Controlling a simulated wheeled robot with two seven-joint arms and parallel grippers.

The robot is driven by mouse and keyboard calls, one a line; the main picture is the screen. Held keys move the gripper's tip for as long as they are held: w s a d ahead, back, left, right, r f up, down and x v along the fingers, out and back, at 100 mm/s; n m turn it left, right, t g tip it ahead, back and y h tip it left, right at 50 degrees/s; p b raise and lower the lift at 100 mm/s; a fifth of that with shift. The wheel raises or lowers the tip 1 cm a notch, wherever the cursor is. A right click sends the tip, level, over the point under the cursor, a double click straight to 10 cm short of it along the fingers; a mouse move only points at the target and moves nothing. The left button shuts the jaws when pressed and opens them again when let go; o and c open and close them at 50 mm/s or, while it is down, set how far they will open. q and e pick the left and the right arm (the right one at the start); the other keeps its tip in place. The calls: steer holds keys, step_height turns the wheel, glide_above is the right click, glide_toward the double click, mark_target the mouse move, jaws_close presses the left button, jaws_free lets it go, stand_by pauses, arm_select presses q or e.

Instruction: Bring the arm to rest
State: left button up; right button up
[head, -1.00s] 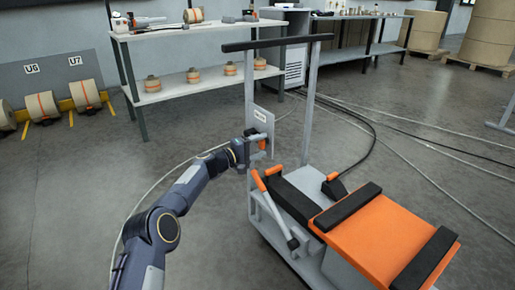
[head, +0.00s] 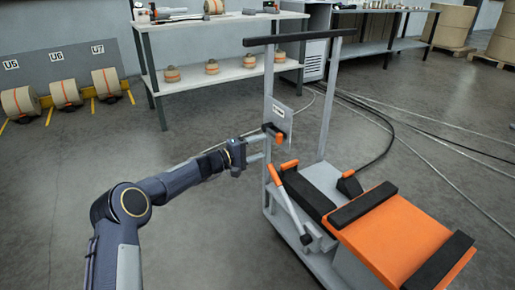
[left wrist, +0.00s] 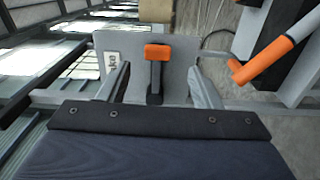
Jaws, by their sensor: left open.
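My left arm (head: 140,200) reaches in from the lower left. Its gripper (head: 264,149) is open in front of the upright frame of a grey cart (head: 325,100). An orange-tipped black handle (head: 274,132) sits on the cart's pale plate (head: 281,112). In the left wrist view, the two open fingers (left wrist: 160,90) stand apart, with the orange-tipped handle (left wrist: 157,52) between them in the picture and clear of both. I see nothing held. My right gripper is in neither view.
The cart's deck carries an orange block with black bars (head: 390,240) and an orange-tipped lever (head: 290,190). A bench (head: 200,76) with rolls stands behind. Rolls (head: 65,92) lie at the left wall. Cables (head: 420,135) cross the floor at right. Floor left of the cart is clear.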

arm_select(q)
steer(key=s+a+r+m+g+y, duration=0.25)
steer(key=s+r, duration=0.35)
steer(key=s, duration=0.6)
steer(key=s+a+r+m+g+y, duration=0.25)
steer(key=s+r, duration=0.25)
steer(key=s, duration=0.8)
steer(key=s+a+f+y, duration=0.2)
steer(key=s+a+f, duration=0.1)
steer(key=s, duration=0.7)
steer(key=s+a+f+y, duration=0.2)
steer(key=s+a+f, duration=0.15)
steer(key=s, duration=0.55)
steer(key=s+a+f+y, duration=0.2)
steer(key=s+f, duration=0.2)
steer(key=s, duration=0.6)
step_height(320, 180, up, 37)
steer(key=p, duration=3.6)
steer(key=shift+w+a+p, duration=0.2)
steer(key=shift+w+p, duration=0.1)
steer(key=shift+p, duration=0.05)
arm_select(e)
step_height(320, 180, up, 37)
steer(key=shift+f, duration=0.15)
arm_select(q)
steer(key=shift+c, duration=0.5)
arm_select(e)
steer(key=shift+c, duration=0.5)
